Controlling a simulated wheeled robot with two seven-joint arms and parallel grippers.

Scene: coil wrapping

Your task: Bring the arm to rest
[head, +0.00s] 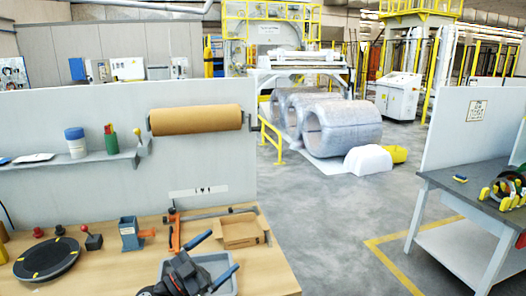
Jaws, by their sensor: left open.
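My left gripper (216,254) is in the lower middle of the head view, a dark body with two blue fingers spread apart. It is open, with nothing seen between the fingers. It hangs over or in front of a grey tray (228,288) on the wooden workbench (110,280), and hides part of that tray. I cannot tell how high it is above the bench. My right gripper is not in view.
An open cardboard box (240,231), an orange clamp (175,232), a blue-grey block (130,234) and a black turntable (46,259) crowd the bench. A brown paper roll (195,120) hangs on the panel behind. Wrapped coils (342,124) stand beyond; grey floor is clear between bench and right-hand table (455,189).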

